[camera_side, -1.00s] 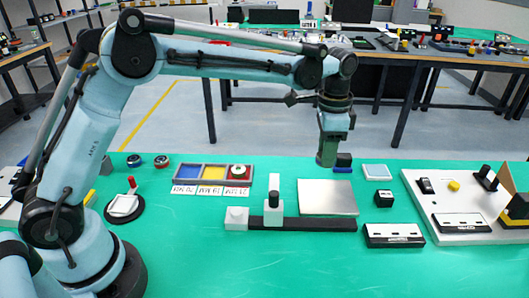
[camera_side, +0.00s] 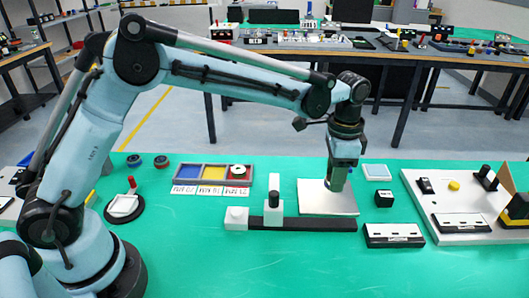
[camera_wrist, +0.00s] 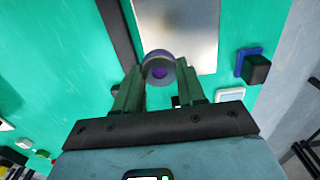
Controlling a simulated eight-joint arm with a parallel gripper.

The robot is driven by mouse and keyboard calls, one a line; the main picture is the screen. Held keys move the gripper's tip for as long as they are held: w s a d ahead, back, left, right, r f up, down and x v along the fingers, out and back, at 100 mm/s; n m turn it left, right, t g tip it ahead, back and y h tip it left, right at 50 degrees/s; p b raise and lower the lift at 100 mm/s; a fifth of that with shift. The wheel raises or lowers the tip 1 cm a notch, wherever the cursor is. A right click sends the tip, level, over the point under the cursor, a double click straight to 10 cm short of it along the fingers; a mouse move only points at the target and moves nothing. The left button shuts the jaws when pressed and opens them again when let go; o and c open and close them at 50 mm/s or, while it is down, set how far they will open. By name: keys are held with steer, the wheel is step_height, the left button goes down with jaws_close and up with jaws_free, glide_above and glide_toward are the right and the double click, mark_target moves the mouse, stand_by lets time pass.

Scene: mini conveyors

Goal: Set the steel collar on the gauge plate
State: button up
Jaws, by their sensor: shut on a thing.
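The steel collar (camera_wrist: 158,67) is a round grey ring with a purple-tinted hole in the wrist view. My gripper (camera_wrist: 159,80) is shut on it, one finger on each side. In the side view my gripper (camera_side: 337,184) points down over the gauge plate, a flat silver-grey sheet (camera_side: 318,203). The collar is hard to make out there. The gauge plate (camera_wrist: 188,28) lies beyond the collar in the wrist view. Whether the collar touches the plate I cannot tell.
A black rail (camera_side: 320,224) with a white post (camera_side: 272,213) runs along the plate's front edge. A blue-yellow-red tray (camera_side: 213,167) stands left. A small black block (camera_side: 383,199) and a white fixture board (camera_side: 450,222) stand right. The front mat is clear.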

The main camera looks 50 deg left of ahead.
mark_target(327, 195)
steer(key=shift+w+a+f, duration=0.95)
steer(key=shift+w+a, duration=0.15)
steer(key=shift+w, duration=0.05)
steer(key=shift+f, duration=2.05)
steer(key=shift+f, duration=0.1)
steer(key=o, duration=1.1)
steer(key=shift+c, duration=0.2)
step_height(327, 195, up, 12)
steer(key=s+a+r+n+t, duration=0.35)
steer(key=s+a+r, duration=0.25)
steer(key=s+a, duration=0.25)
steer(key=s+a+f+n+t, duration=0.2)
steer(key=s, duration=0.4)
steer(key=s+a+f+n+t, duration=0.1)
steer(key=s+a+f+n, duration=0.1)
steer(key=s, duration=0.4)
steer(key=shift+a+f+n+t, duration=0.3)
steer(key=shift+f+n+t, duration=0.05)
steer(key=shift+f+n, duration=0.45)
